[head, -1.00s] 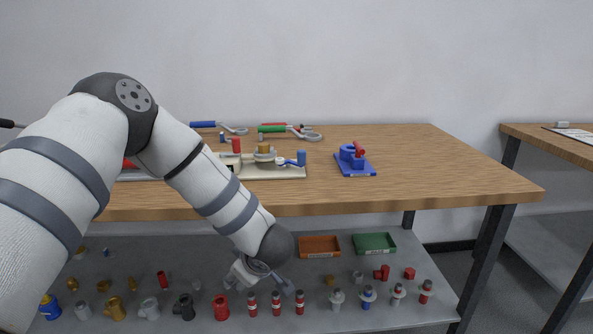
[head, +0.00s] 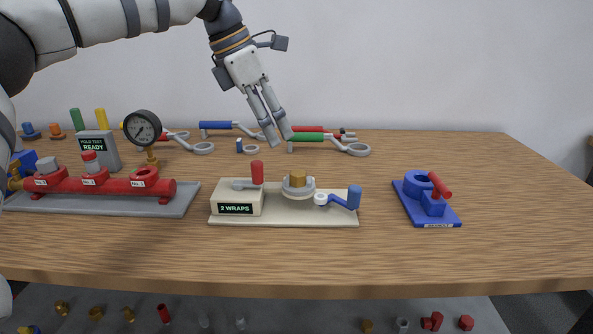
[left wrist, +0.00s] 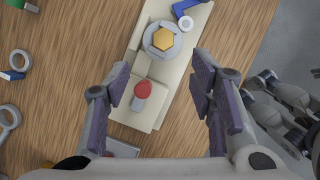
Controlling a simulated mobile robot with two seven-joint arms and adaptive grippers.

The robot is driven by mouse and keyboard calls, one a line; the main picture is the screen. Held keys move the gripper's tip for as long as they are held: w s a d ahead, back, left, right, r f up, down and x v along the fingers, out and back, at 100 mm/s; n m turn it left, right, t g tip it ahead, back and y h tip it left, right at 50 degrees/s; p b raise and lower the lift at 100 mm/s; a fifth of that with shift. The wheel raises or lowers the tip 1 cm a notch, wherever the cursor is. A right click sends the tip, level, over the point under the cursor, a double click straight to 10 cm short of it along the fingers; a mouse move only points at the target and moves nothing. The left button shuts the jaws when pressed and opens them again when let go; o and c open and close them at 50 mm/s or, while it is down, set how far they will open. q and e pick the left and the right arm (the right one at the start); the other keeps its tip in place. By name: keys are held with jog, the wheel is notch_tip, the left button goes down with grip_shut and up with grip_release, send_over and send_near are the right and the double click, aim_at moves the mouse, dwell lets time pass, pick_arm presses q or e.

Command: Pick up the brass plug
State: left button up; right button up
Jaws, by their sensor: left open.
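The brass plug (head: 298,178) is a hexagonal brass piece seated upright on a round grey holder on the beige "2 WRAPS" stand (head: 285,221). In the left wrist view the brass plug (left wrist: 163,40) shows from above, beyond the fingertips. My left gripper (head: 275,136) points down above the table, higher than the plug in the head view. In the left wrist view the open left gripper (left wrist: 160,88) has nothing between its pads; the stand's red-knobbed lever (left wrist: 142,90) lies below the gap.
The stand has a red handle (head: 257,172) left of the plug and a blue-handled crank (head: 353,198) right of it. A red manifold (head: 110,187) with a gauge (head: 142,130) stands left. Several wrenches (head: 325,138) lie behind.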

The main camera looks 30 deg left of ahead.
aim_at(297, 172)
pick_arm(q)
jog(key=x, duration=1.1)
jog(key=shift+d+b, duration=0.3)
jog(key=shift+r, duration=0.1)
grip_shut()
